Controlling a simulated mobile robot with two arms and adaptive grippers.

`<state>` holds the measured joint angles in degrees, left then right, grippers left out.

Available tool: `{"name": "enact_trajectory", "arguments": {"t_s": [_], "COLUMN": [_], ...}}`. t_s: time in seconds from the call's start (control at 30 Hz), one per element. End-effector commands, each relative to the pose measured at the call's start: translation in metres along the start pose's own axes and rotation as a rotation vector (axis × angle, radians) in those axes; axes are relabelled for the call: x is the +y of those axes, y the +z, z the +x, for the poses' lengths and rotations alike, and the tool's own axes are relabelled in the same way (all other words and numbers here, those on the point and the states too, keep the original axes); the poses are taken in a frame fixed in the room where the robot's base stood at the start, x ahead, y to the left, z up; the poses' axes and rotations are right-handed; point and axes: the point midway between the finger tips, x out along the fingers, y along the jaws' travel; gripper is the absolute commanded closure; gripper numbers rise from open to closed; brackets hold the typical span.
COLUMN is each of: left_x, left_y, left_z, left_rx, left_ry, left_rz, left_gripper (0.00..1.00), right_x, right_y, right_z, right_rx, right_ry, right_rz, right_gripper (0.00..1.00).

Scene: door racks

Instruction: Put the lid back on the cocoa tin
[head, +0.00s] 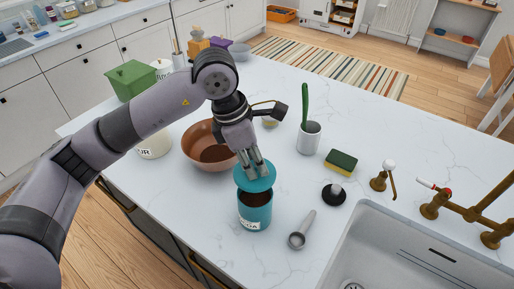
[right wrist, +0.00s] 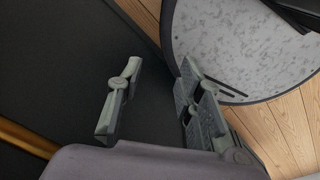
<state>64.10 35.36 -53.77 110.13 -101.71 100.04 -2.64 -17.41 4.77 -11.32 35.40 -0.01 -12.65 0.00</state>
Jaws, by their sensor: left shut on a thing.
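The cocoa tin (head: 255,213) is a teal cylinder standing upright and open on the white counter, with dark brown powder inside and part of a white label in view. My left gripper (head: 256,171) is shut on the round teal lid (head: 262,185), gripping it from above. The lid is over the back part of the tin's mouth, and the powder shows in front of it. I cannot tell whether the lid touches the rim. My right gripper (right wrist: 157,98) shows only in the right wrist view, with its fingers apart and nothing between them.
A brown bowl (head: 197,150) stands just behind and left of the tin. A measuring scoop (head: 301,230) lies to its right, before the sink (head: 400,255). A black stopper (head: 334,194), a sponge (head: 341,162) and a cup with a green brush (head: 309,138) stand further back. The counter's right rear is clear.

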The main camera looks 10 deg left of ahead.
Motion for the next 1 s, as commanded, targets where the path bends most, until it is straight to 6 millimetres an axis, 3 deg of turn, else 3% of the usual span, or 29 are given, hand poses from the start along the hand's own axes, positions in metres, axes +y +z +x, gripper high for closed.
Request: {"name": "enact_trajectory", "arguments": {"t_s": [0.27, 0.63, 0.8, 1.0], "left_x": [0.001, 0.001, 0.002, 0.003], "left_y": [-0.002, -0.011, -0.015, -0.017], "left_z": [0.009, 0.042, 0.058, 0.061], "left_rx": [0.001, 0.002, 0.001, 0.001], "left_ry": [0.005, 0.003, 0.005, 0.006], "left_rz": [-0.021, -0.020, -0.019, -0.018], "left_gripper": [1.00, 1.00, 1.00, 1.00], "right_x": [-0.001, -0.002, -0.005, -0.007], "right_y": [0.000, -0.001, -0.003, -0.003], "right_z": [0.004, 0.017, 0.036, 0.040], "right_rx": [0.000, 0.004, 0.008, 0.009], "right_ry": [-0.001, -0.003, -0.005, -0.007], "right_rz": [-0.003, -0.003, -0.002, 0.000], "right_gripper": [0.66, 0.66, 0.66, 0.66]}}
